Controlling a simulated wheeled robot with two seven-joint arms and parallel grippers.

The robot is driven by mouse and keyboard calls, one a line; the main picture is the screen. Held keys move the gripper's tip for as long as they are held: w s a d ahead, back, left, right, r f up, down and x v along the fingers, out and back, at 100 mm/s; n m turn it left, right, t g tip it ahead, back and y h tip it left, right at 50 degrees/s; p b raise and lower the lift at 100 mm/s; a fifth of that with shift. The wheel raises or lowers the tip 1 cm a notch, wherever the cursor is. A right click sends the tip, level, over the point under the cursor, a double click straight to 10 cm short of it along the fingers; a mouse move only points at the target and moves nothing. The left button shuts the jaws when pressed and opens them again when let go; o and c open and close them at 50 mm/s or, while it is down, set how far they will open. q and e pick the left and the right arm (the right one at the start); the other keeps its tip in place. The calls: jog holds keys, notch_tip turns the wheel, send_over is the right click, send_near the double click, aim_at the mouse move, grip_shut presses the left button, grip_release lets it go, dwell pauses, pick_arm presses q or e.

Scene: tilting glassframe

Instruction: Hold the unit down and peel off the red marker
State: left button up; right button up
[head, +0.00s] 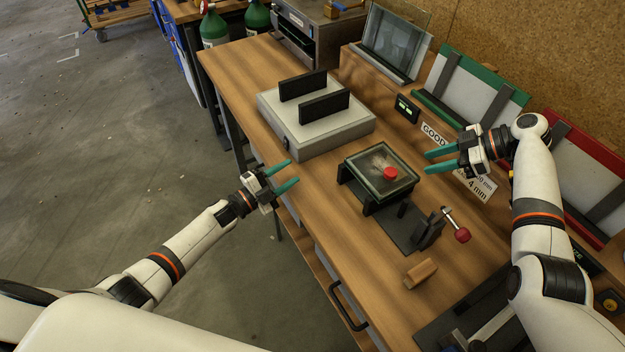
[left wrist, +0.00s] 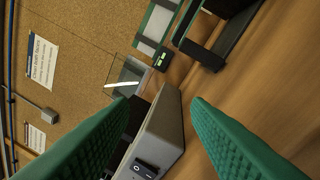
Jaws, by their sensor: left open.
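The glass unit (head: 372,164) sits tilted in a black frame on a dark base plate in the middle of the bench. The red marker (head: 390,173) is a small round disc on top of its glass, near the right side. My left gripper (head: 287,175) is open and empty, left of the unit by the bench's front edge. Its green fingers also fill the sides of the left wrist view (left wrist: 165,135). My right gripper (head: 430,161) has its green fingers apart with nothing between them, just right of the unit and pointing toward it.
A grey box with two black uprights (head: 315,130) stands left of the unit. A green-edged rack (head: 470,85) and a red-edged rack (head: 587,165) line the back.

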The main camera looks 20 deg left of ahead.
aim_at(354, 172)
pick_arm(q)
jog(key=d+m+g+h, duration=0.1)
jog(key=d+m, duration=0.1)
jog(key=m, duration=0.1)
jog(key=d+r+m+g+h, duration=0.1)
jog(key=d+m+g, duration=0.1)
jog(key=d+m, duration=0.1)
jog(key=s+d+r+m+g+h, duration=0.1)
jog(key=d+m+g, duration=0.1)
jog(key=m, duration=0.1)
jog(key=shift+d+r+h, duration=0.1)
jog(key=shift+d+h, duration=0.05)
jog(key=shift+h, duration=0.25)
jog(key=shift+s+d+m+g, duration=0.1)
jog(key=shift+d+m+g, duration=0.2)
jog(key=shift+d+m, duration=0.3)
jog(key=x, duration=1.1)
jog(key=shift+d, duration=0.2)
jog(key=shift+r, duration=0.1)
